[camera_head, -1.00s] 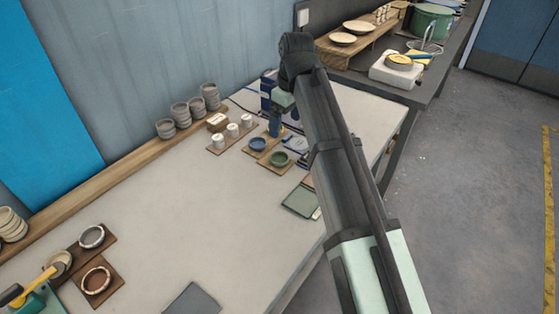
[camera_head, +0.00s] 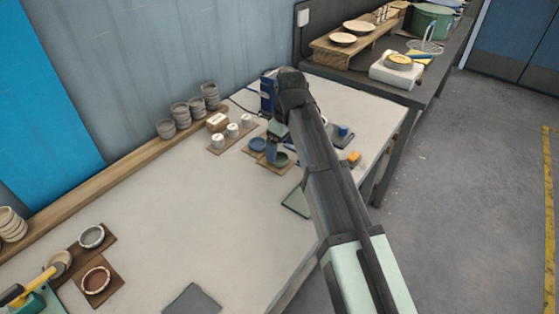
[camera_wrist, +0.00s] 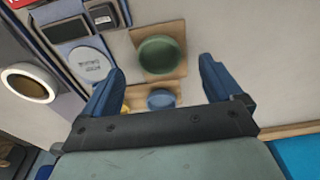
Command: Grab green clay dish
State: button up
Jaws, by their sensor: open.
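The green clay dish (camera_head: 281,159) is small and round and sits on a brown wooden board on the table. In the wrist view the dish (camera_wrist: 159,54) lies on its board between and beyond the two blue fingertips. My gripper (camera_head: 274,157) is open above the boards, pointing down, and partly covers the dish in the head view. In the wrist view my gripper (camera_wrist: 160,78) shows its fingers spread wide with nothing between them. No contact with the dish is visible.
A blue dish (camera_head: 257,144) sits on the neighbouring board, close to the green one. White cups (camera_head: 232,131) stand on a board to the left. A dark blue box (camera_head: 267,92) stands behind. The table's middle (camera_head: 180,220) is clear.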

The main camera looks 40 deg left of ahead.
aim_at(279, 161)
jog(key=f, duration=0.4)
jog(key=shift+a, duration=0.3)
jog(key=c, duration=1.1)
jog(key=shift+c, duration=0.2)
